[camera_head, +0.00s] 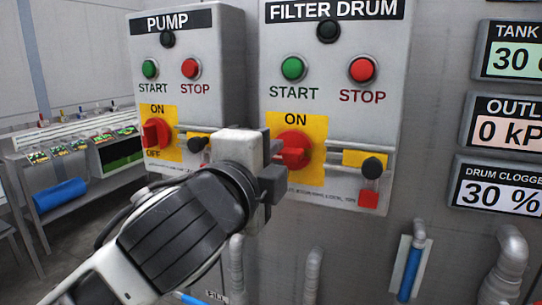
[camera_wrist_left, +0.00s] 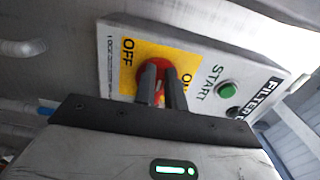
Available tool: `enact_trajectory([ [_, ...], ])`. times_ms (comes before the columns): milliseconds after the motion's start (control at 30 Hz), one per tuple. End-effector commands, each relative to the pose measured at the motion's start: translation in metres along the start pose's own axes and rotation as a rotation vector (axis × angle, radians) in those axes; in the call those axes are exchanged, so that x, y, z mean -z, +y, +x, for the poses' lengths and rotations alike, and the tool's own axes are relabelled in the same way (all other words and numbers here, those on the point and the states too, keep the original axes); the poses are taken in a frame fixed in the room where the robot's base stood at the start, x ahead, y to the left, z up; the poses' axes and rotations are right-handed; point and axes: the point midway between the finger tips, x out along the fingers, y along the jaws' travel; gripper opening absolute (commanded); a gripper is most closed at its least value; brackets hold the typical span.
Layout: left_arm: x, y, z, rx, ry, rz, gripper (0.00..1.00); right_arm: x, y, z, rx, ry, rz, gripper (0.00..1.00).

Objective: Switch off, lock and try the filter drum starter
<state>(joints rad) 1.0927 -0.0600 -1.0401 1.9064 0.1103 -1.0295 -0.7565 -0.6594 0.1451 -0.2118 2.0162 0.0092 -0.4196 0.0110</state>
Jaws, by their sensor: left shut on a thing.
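The filter drum starter (camera_head: 335,110) is a grey box with a green START button (camera_head: 293,68), a red STOP button (camera_head: 362,69) and a dark lamp (camera_head: 328,30). Its red rotary switch (camera_head: 295,143) sits on a yellow plate marked ON at the top. My left gripper (camera_head: 275,168) is shut on the switch handle, partly hiding it. In the left wrist view both fingers (camera_wrist_left: 162,88) straddle the red switch (camera_wrist_left: 147,92), and OFF shows on the plate. I cannot tell the handle's exact angle. A bar with a black knob (camera_head: 373,167) and a red piece (camera_head: 369,198) sits right of the switch. My right gripper is out of view.
The similar pump starter (camera_head: 187,70) stands close on the left, with its own red switch (camera_head: 155,133). Displays (camera_head: 503,122) hang on the right wall. Pipes (camera_head: 313,270) run below the box. A bench with a blue roll (camera_head: 60,195) is at far left.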

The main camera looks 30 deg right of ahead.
Motion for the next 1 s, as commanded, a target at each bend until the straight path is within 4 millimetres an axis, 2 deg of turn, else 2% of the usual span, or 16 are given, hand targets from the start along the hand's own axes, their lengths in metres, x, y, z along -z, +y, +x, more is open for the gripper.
enact_trajectory([
  [33, 0.000, 0.001, 0.000, -0.002, -0.001, -0.003, 0.20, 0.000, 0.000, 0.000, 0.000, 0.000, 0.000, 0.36],
  [100, 0.000, 0.001, 0.000, -0.002, -0.001, -0.002, 0.33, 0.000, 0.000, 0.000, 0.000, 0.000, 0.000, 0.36],
  [467, 0.000, 0.001, -0.005, -0.001, 0.000, 0.000, 0.33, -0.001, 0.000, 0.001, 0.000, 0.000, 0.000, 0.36],
  [667, 0.000, 0.002, -0.039, 0.003, 0.002, 0.001, 0.33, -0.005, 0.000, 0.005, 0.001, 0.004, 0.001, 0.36],
  [1000, 0.000, 0.001, -0.120, 0.002, 0.001, 0.000, 0.33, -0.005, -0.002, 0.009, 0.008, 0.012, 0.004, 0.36],
])
